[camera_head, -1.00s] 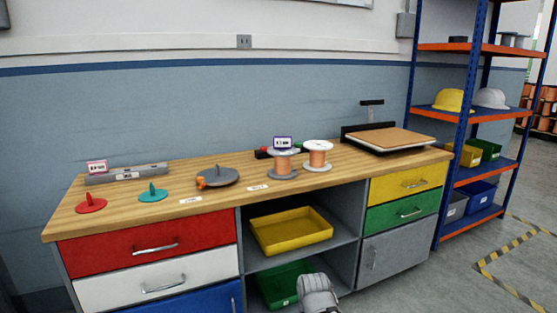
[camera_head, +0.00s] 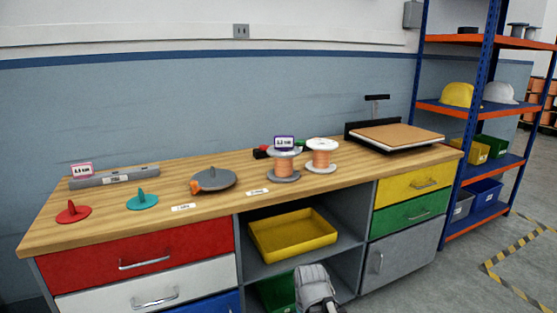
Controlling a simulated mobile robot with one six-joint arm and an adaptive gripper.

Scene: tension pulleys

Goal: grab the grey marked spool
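The grey marked spool (camera_head: 283,174) stands upright on the wooden workbench (camera_head: 222,207), right of its middle. My gripper (camera_head: 314,283) is at the bottom of the picture, in front of the bench's open shelves and lower than the bench top. It is well apart from the spool. Its fingers cannot be made out clearly, and I see nothing held.
A flat board device (camera_head: 397,135) is at the right. The yellow tray (camera_head: 292,237) is below. The bench's front strip by the spool is mostly clear.

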